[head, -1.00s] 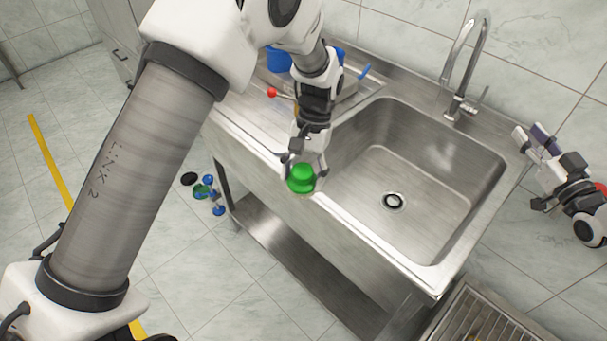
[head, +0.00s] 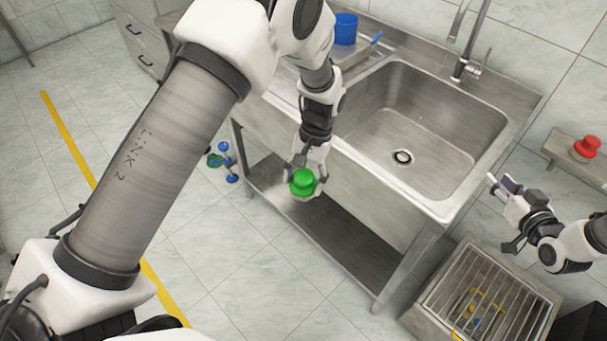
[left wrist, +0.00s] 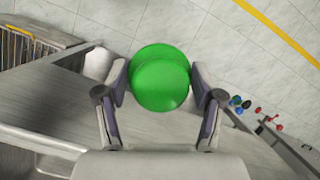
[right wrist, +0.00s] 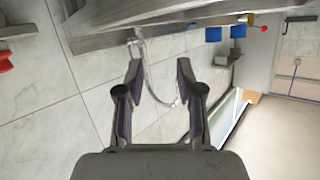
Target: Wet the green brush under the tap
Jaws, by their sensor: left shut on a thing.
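My left gripper (head: 305,172) is shut on the green brush (head: 302,182), a round green knob-like shape, and holds it in front of the sink's front edge, outside the basin. In the left wrist view the green brush (left wrist: 160,78) sits between the two fingers; its bristles are hidden. The tap (head: 465,45) rises at the back right of the sink (head: 440,140); its top is cut off in the head view. It also shows in the right wrist view (right wrist: 140,50). My right gripper (head: 497,205) is open and empty, right of the sink.
A grated floor drain box (head: 480,290) stands at lower right. A red button (head: 586,146) sits on a wall shelf at right. A blue cup (head: 345,28) stands on the drainboard. Blue and green items (head: 225,160) lie on the floor at left. The basin is empty.

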